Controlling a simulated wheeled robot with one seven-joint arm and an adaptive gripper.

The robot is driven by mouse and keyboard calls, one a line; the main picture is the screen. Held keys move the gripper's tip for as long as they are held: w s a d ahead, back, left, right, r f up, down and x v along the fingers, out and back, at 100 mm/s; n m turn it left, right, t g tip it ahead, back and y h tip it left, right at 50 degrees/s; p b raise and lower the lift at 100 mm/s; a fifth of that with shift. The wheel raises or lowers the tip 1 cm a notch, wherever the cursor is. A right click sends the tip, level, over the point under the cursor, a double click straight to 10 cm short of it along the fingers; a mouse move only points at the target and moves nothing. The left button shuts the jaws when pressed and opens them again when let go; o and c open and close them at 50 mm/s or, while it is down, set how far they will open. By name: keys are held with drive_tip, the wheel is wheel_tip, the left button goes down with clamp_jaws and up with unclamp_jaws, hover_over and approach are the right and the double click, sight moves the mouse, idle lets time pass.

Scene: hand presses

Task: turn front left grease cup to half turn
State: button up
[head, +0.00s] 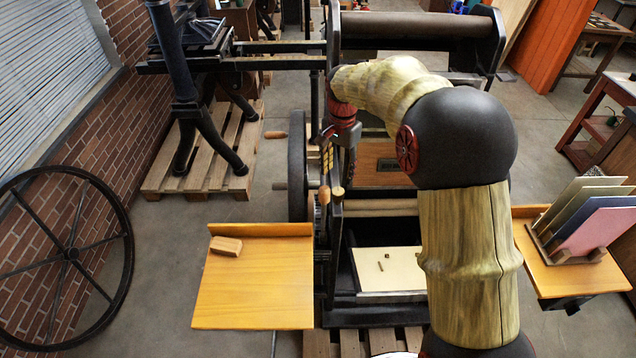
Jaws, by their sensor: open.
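My arm reaches over the press (376,207) from the right and bends down at its left side. My gripper (340,150) points down there, below the red wrist band, and is small and dark against the dark frame. It is open. Small brass-coloured parts show just left of and below it. I cannot tell which of them, if any, is the front left grease cup. Whether the gripper touches anything is too small to see. My forearm hides part of the press's right side.
A wooden side table (255,290) with a wooden block (225,246) stands left of the press. A large spoked wheel (70,254) leans at the wall. Another press stands on a pallet (160,178). A rack of coloured boards (595,215) is at right.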

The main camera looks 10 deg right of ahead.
sight(338, 190)
drive_tip(key=shift+s+m, duration=0.1)
drive_tip(key=shift+m, duration=0.2)
drive_tip(key=shift+s+d+m, duration=0.2)
drive_tip(key=shift+m, duration=0.2)
drive_tip(key=shift+a+f+b, duration=0.1)
drive_tip(key=shift+f+b, duration=0.35)
drive_tip(key=shift+f, duration=3.35)
drive_tip(key=c, duration=0.3)
drive_tip(key=c, duration=0.8)
drive_tip(key=shift+c, duration=0.3)
